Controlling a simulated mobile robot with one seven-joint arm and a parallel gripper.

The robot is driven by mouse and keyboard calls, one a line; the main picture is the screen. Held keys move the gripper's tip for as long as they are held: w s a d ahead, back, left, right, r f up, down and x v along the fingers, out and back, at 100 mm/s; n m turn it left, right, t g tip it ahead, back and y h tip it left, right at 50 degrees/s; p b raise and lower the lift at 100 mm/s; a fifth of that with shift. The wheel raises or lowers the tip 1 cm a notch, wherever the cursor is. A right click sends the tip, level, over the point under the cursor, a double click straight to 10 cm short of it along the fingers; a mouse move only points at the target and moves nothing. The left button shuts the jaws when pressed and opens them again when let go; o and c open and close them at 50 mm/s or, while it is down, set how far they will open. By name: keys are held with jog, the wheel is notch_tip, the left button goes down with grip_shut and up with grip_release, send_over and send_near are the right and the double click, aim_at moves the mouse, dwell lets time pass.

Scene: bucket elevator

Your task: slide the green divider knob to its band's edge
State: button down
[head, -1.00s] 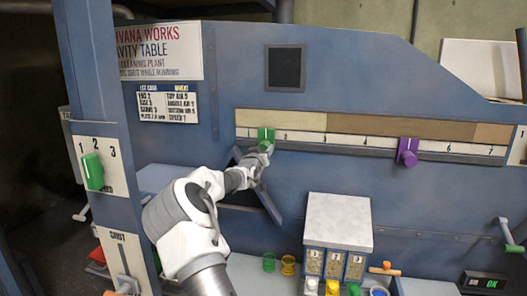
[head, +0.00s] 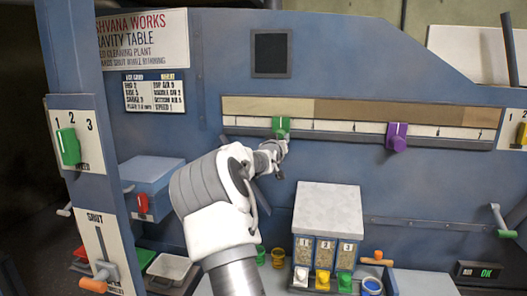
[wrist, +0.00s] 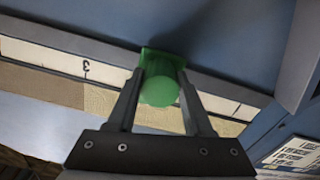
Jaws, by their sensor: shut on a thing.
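The green divider knob (head: 281,126) sits on the long white numbered rail (head: 350,131) on the blue machine face. Above the rail runs a coloured band (head: 262,106), pale cream at the left and darker brown from about the picture's middle. The knob is below the cream part, left of the cream-brown boundary. My gripper (head: 279,142) reaches it from below. In the wrist view, the green knob (wrist: 160,88) lies between the two fingers of my gripper (wrist: 161,76), one on each side. The rail's scale shows there too, upside down.
A purple knob (head: 397,137) stands on the same rail farther right, with clear rail between. A green selector knob (head: 68,146) is on the left post. A white-topped sample box (head: 328,211) and several cups are below.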

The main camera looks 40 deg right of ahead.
jog(key=s+d+b, duration=0.3)
jog(key=s+d, duration=0.4)
jog(key=s, duration=0.1)
jog(key=shift+s+b, duration=0.25)
jog(key=shift+b, duration=0.15)
jog(key=shift+d, duration=0.1)
jog(key=shift+c, duration=1.5)
grip_release()
jog(key=b+v, duration=0.1)
jog(key=v, duration=1.6)
jog(key=shift+b, duration=0.4)
jog(key=shift+s, duration=0.15)
